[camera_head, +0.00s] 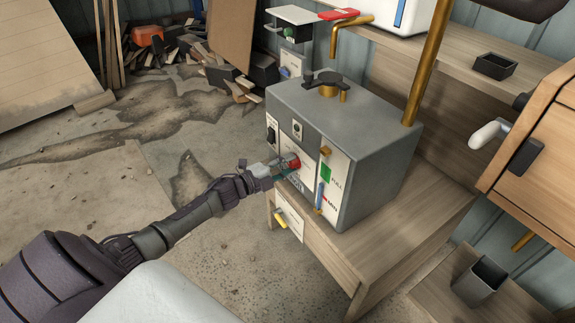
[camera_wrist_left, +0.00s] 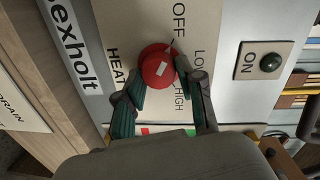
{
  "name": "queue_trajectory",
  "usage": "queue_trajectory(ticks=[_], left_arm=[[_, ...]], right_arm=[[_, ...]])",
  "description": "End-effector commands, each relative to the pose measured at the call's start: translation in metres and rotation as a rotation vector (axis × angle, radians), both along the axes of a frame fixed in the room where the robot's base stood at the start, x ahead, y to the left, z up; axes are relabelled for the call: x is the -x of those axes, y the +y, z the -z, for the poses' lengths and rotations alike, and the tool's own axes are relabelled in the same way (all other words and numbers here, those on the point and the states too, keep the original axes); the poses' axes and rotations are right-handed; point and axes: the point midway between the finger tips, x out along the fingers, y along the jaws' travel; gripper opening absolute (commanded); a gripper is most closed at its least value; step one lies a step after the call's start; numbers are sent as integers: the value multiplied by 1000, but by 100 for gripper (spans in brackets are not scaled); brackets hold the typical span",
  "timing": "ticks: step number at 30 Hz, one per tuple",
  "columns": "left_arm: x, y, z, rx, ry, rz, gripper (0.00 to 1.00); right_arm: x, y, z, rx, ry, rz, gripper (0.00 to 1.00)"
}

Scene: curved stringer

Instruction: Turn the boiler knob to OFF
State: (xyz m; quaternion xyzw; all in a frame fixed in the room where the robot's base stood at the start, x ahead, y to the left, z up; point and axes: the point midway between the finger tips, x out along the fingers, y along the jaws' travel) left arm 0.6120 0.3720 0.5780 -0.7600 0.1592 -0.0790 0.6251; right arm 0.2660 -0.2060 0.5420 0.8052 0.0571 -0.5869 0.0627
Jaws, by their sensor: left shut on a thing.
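The boiler (camera_head: 345,125) is a grey metal box on a wooden bench. Its red knob (camera_head: 291,162) is on the front panel. In the left wrist view the round red knob (camera_wrist_left: 157,66) has a white mark on its face, with OFF, LOW, HIGH and HEAT printed around it. The thin pointer line at its edge points toward the OFF lettering. My left gripper (camera_wrist_left: 161,84) is shut on the knob, one finger on each side. It also shows at the boiler front in the head view (camera_head: 277,168). My right gripper is not in view.
The wooden bench (camera_head: 420,215) supports the boiler. A brass pipe (camera_head: 428,65) rises behind it. A yellow-handled drain valve (camera_head: 281,218) is below the panel. Open concrete floor (camera_head: 120,190) lies to the left.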

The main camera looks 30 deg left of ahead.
Motion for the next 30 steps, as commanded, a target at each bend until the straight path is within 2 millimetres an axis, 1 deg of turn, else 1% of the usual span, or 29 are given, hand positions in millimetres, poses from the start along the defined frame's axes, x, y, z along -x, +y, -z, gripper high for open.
queue_trajectory(ticks=[1,2,3,6,14,17,20,30], left_arm=[[0,1,-1,2,0,-2,3],[0,1,-1,2,0,-2,43],[0,1,-1,1,0,-2,49],[0,1,-1,1,0,-2,63],[0,0,0,0,0,-1,63],[4,2,1,-1,1,-2,63],[16,6,1,0,3,-1,63],[83,30,-5,-1,4,-1,63]], right_arm=[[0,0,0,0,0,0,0],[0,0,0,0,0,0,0],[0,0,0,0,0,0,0],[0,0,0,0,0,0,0],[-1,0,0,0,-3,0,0],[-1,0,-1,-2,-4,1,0],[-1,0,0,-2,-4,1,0],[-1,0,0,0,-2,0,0]])
